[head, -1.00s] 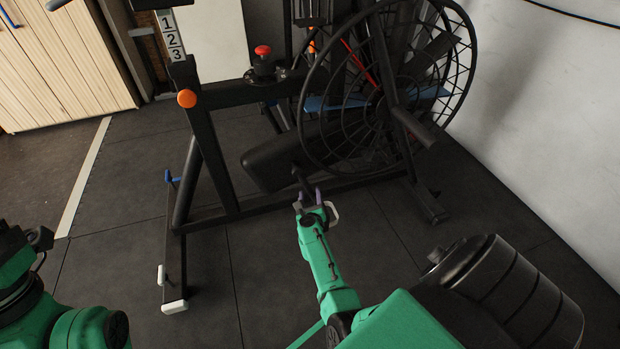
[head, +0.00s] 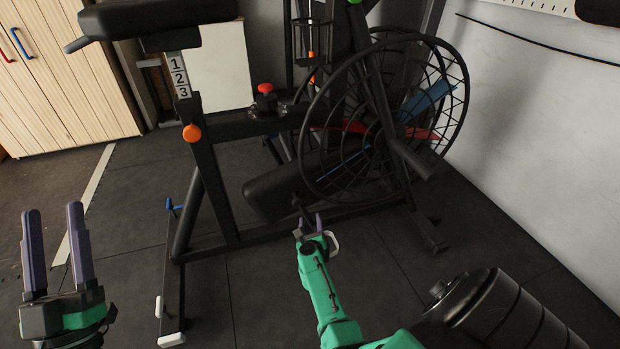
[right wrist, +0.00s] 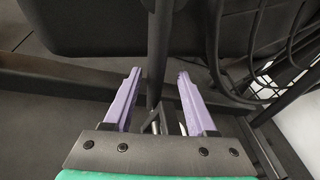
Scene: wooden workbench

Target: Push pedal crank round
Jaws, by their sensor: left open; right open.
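The exercise bike's dark crank arm (right wrist: 158,55) runs down between the open fingers of my right gripper (right wrist: 157,85) in the right wrist view. I cannot tell whether either finger touches it. Small metallic parts (right wrist: 167,122) at its lower end, perhaps of the pedal, are partly hidden by the gripper. In the head view my right gripper (head: 309,224) is open at the crank, below the dark crank housing (head: 278,190). A pale looped part (head: 333,242) shows beside it. My left gripper (head: 54,225) is open and empty, fingers up, at the far left.
The caged fan wheel (head: 340,140) stands above and right of my right gripper, with a peg (head: 415,160) sticking out. The bike's frame post (head: 212,180) rises to the left. A white wall (head: 540,130) bounds the right. Dark floor (head: 265,295) in front is clear.

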